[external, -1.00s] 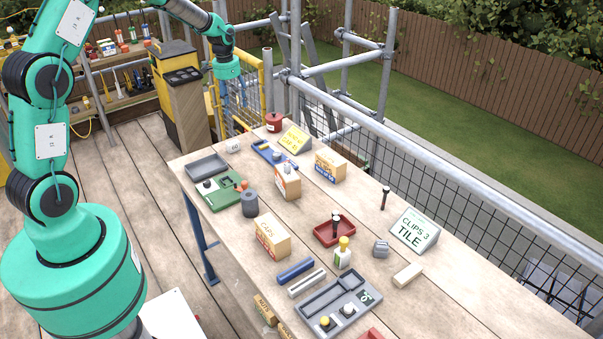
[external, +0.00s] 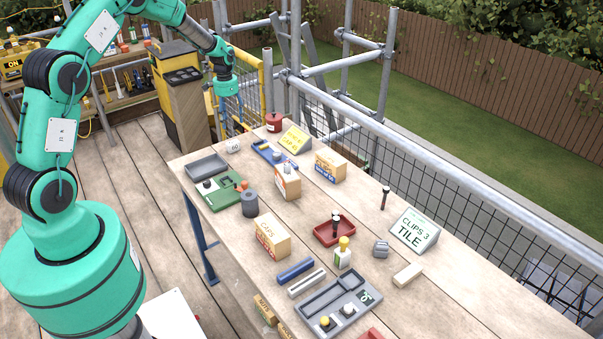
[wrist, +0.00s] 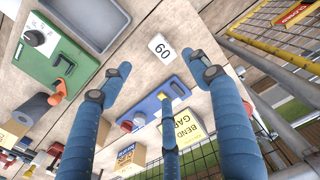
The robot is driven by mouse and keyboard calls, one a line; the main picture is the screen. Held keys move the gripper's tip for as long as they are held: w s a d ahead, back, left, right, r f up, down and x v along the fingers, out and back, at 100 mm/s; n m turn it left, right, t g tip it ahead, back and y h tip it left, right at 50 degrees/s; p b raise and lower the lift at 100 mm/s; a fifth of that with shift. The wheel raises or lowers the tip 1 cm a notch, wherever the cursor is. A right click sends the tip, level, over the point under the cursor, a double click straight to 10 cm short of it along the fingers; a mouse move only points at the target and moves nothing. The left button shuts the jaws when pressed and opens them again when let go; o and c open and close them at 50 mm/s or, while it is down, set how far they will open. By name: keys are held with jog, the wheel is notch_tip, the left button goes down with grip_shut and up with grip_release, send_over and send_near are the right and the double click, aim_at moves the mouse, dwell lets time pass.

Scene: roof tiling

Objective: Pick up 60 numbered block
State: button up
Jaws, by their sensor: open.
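The block numbered 60 (external: 233,146) is a small white block near the far left edge of the wooden table. My gripper (external: 226,103) is above and behind the far end of the table, fingers pointing down. In the wrist view my gripper (wrist: 160,80) shows several blue fingers, open and empty, apart from the block.
A grey tray (external: 207,166) and a green board (external: 222,190) lie near the block. Yellow fencing (external: 266,82) is beside my gripper.

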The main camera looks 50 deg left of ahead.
aim_at(233, 143)
jog(key=shift+f, duration=4.2)
jog(key=shift+f, duration=0.1)
jog(key=shift+f+b, duration=0.3)
jog(key=shift+f, duration=2.2)
jog(key=c, duration=1.3)
jog(key=shift+o, duration=0.2)
jog(key=shift+r, duration=0.15)
jog(key=shift+w+r, duration=0.1)
jog(key=shift+r, duration=0.8)
jog(key=shift+s+d+r, duration=0.15)
jog(key=shift+s+r, duration=0.25)
jog(key=shift+r, duration=0.4)
jog(key=s+d, duration=0.2)
jog(key=s, duration=0.2)
jog(key=s+d+r, duration=0.1)
jog(key=s+d, duration=0.1)
jog(key=s, duration=0.3)
jog(key=s+d, duration=0.3)
jog(key=s, duration=0.1)
jog(key=shift+s+d+r, duration=0.1)
jog(key=shift+s+r, duration=0.05)
jog(key=shift+s, duration=0.1)
